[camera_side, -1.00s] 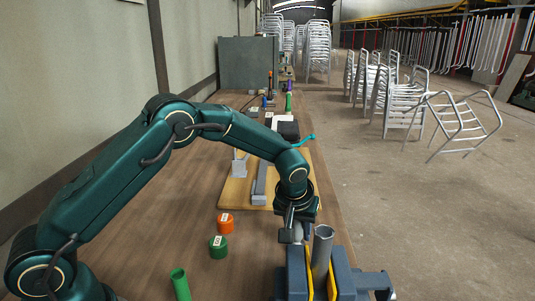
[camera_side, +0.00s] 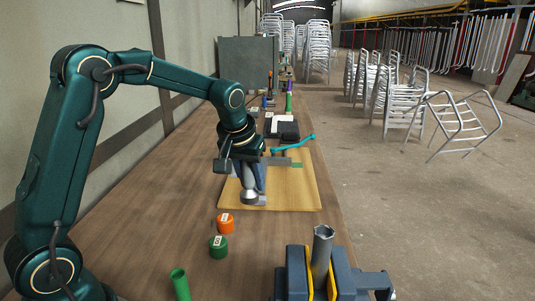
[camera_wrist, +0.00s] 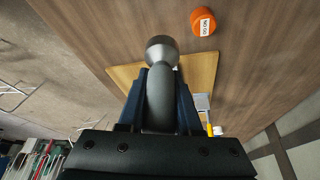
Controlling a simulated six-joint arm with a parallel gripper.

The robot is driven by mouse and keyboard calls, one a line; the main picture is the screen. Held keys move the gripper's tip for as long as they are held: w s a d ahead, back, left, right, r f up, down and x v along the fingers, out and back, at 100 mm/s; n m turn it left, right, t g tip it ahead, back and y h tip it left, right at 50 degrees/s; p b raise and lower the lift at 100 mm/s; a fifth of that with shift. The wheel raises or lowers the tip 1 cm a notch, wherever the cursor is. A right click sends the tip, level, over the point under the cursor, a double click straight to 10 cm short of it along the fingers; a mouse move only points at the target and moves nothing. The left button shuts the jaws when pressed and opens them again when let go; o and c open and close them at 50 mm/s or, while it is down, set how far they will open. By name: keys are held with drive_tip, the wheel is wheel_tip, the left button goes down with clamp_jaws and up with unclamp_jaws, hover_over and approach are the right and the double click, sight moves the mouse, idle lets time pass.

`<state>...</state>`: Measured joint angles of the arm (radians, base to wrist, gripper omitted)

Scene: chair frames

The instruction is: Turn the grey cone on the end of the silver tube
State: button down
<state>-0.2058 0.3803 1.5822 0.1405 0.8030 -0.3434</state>
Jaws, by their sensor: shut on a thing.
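The silver tube (camera_side: 322,248) stands upright in the blue vise (camera_side: 344,278) with yellow jaw faces, at the front right of the bench. My gripper (camera_side: 254,180) is over the wooden board, behind and left of the vise.
The wooden board (camera_side: 300,190) lies under my gripper, with a teal-handled item (camera_side: 293,143) near its far edge. Bare bench lies between rings and vise.

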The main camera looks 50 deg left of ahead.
drive_tip(key=shift+s+a+r, duration=0.15)
drive_tip(key=shift+s, duration=0.3)
drive_tip(key=d+r+m+h, duration=0.2)
drive_tip(key=d+r+m, duration=0.2)
drive_tip(key=d+r, duration=0.7)
drive_tip(key=s+d+r+m+h, duration=0.1)
drive_tip(key=s+d+r+m, duration=0.15)
drive_tip(key=d, duration=0.45)
drive_tip(key=s+d+r+m, duration=0.2)
drive_tip(key=s+d+m, duration=0.1)
drive_tip(key=d, duration=0.4)
drive_tip(key=shift+n, duration=0.25)
drive_tip(key=shift+s+d+f, duration=0.1)
drive_tip(key=shift+d+f, duration=0.05)
drive_tip(key=shift+f, duration=2.15)
drive_tip(key=shift+f, duration=0.4)
drive_tip(key=n, duration=0.2)
drive_tip(key=n+y, duration=0.1)
drive_tip(key=n, duration=0.1)
drive_tip(key=shift+a+t, duration=0.2)
drive_tip(key=shift+t, duration=0.1)
